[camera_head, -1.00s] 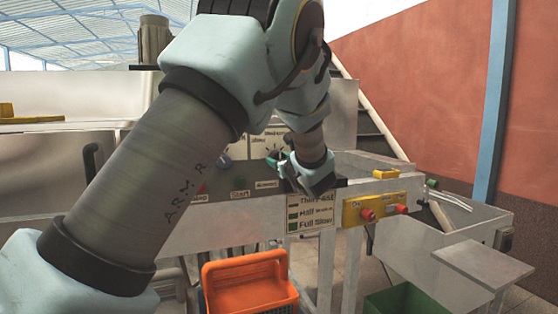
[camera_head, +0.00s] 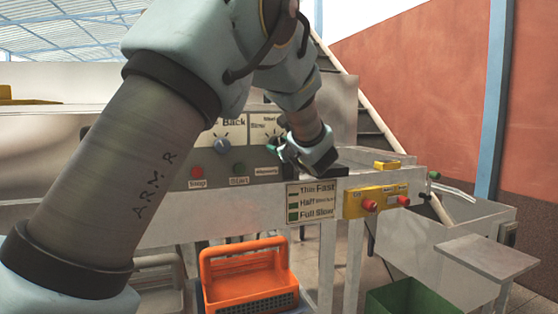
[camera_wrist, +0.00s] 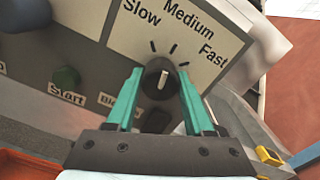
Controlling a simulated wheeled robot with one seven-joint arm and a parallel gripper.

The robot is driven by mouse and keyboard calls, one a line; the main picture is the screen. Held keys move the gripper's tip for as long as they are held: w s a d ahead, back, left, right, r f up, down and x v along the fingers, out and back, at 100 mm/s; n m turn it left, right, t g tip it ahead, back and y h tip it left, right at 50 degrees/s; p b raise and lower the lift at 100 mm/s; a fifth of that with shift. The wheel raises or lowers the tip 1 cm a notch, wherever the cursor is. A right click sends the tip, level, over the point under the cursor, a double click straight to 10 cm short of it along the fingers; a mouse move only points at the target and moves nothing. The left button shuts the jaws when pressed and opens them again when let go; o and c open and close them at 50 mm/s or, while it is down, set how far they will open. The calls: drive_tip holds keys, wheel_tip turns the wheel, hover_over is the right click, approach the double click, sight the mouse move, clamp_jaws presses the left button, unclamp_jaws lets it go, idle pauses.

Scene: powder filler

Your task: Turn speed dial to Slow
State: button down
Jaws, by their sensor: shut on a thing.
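The speed dial (camera_wrist: 152,79) is a dark round knob with a white pointer line, on a panel under a label plate (camera_wrist: 180,37) reading Slow, Medium and Fast. The pointer points up and slightly right in the wrist view, roughly toward the Medium tick. My gripper (camera_wrist: 158,82) has its green fingers on both sides of the knob, closed on it. In the head view my gripper (camera_head: 279,149) is at the panel's right part and mostly hides the dial.
Left of it are a Back dial (camera_head: 222,146), a red Stop button (camera_head: 195,172) and a green Start button (camera_head: 239,169). A yellow box with red knobs (camera_head: 376,201) sits right of the panel. An orange basket (camera_head: 247,266) and a green bin (camera_head: 404,298) are below.

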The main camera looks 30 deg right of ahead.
drive_tip(key=n+b, duration=0.2)
drive_tip(key=b, duration=0.2)
drive_tip(key=f+n+b, duration=0.1)
drive_tip(key=n+b, duration=0.1)
drive_tip(key=b, duration=0.2)
drive_tip(key=n+b, duration=0.1)
drive_tip(key=b, duration=0.1)
drive_tip(key=n+b, duration=0.1)
drive_tip(key=b, duration=0.1)
drive_tip(key=shift+r, duration=0.25)
drive_tip(key=shift+r+b, duration=0.1)
drive_tip(key=shift+b, duration=0.45)
drive_tip(key=shift+r+n, duration=0.1)
drive_tip(key=shift+n, duration=0.2)
drive_tip(key=shift+c, duration=1.5)
unclamp_jaws()
drive_tip(key=shift+s, duration=0.1)
drive_tip(key=s+a+b, duration=0.1)
drive_tip(key=s+b, duration=0.1)
drive_tip(key=s, duration=0.8)
drive_tip(key=shift+s+a, duration=0.15)
drive_tip(key=shift+s, duration=0.1)
